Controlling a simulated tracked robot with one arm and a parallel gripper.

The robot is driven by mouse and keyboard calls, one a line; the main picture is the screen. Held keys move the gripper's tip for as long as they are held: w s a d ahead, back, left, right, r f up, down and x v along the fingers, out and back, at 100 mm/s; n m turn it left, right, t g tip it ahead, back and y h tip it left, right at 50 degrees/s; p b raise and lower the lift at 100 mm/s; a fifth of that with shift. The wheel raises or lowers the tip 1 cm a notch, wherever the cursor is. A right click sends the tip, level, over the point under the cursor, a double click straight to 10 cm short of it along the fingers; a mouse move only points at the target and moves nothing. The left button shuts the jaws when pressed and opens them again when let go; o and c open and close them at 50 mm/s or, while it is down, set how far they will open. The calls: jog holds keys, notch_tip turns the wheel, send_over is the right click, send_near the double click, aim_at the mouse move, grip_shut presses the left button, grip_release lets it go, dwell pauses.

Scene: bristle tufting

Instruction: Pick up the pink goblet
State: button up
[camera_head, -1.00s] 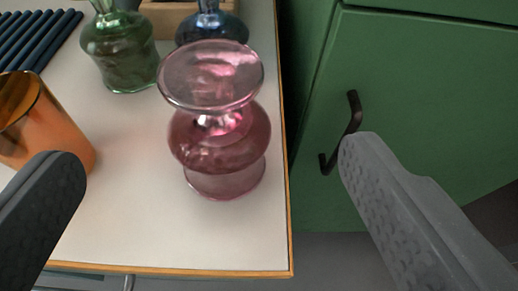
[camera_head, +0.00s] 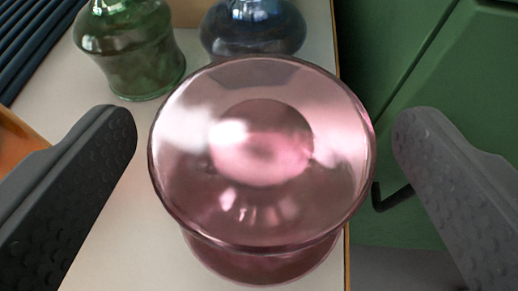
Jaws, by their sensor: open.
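The pink goblet (camera_head: 262,160) is translucent glass with a wide round rim. It stands upright on the white tabletop and fills the middle of the view, seen from above. My gripper (camera_head: 264,130) is open, with one grey finger to the left of the goblet and one to the right. There is a gap between each finger and the rim, and neither finger appears to touch it. The goblet's stem and base are mostly hidden under the wide rim.
A green glass vase (camera_head: 130,48) stands behind on the left, and a blue glass vessel (camera_head: 252,28) stands close behind the goblet. The table's right edge borders a green cabinet (camera_head: 415,90) with a dark handle (camera_head: 390,198).

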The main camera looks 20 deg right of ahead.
aim_at(264, 121)
jog(key=x, duration=0.3)
jog(key=shift+w+f+b, duration=0.15)
jog(key=shift+w+b, duration=0.05)
jog(key=shift+b, duration=0.2)
jog(key=c, duration=1.3)
jog(key=shift+o, duration=0.2)
